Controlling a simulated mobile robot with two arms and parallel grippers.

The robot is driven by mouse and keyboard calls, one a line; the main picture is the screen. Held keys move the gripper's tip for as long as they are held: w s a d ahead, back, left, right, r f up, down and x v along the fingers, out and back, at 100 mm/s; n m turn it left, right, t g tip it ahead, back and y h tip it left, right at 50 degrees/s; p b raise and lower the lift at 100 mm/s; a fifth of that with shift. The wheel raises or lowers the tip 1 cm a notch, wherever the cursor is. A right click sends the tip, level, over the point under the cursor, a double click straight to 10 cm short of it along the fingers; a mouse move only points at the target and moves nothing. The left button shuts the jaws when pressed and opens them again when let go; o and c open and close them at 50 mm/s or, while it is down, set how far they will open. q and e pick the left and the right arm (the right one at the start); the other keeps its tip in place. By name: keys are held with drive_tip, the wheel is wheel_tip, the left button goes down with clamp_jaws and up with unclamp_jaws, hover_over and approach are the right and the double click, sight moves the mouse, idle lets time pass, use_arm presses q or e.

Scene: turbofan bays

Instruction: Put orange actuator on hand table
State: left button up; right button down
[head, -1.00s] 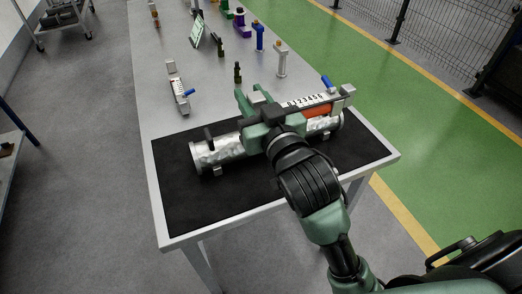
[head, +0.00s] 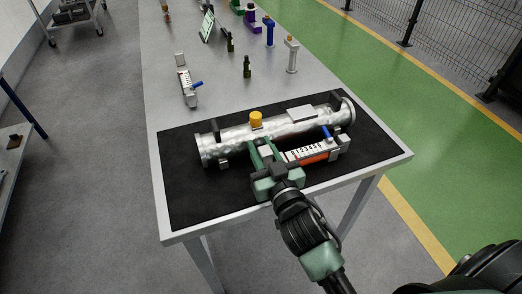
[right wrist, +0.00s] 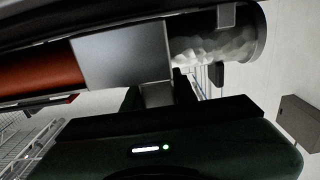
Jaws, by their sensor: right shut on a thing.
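The orange actuator (head: 316,155) has a grey-white body with a numbered label, a blue lever and an orange underside. My right gripper (head: 266,155) is shut on its left end. The actuator is on the near side of a shiny silver tube, over the black mat; whether it touches the mat is unclear. In the right wrist view, its orange cylinder (right wrist: 40,72) and grey block (right wrist: 125,55) fill the upper left. The fingertips are hidden there. My left gripper is not in view.
The crinkled silver tube (head: 225,143) with an orange cap (head: 256,118) lies on the black mat (head: 190,200) at the near end of the long grey table (head: 210,90).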

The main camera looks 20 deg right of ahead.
drive_tip(key=shift+f, duration=0.3)
drive_tip(key=c, duration=1.1)
unclamp_jaws()
drive_tip(key=shift+f, duration=0.1)
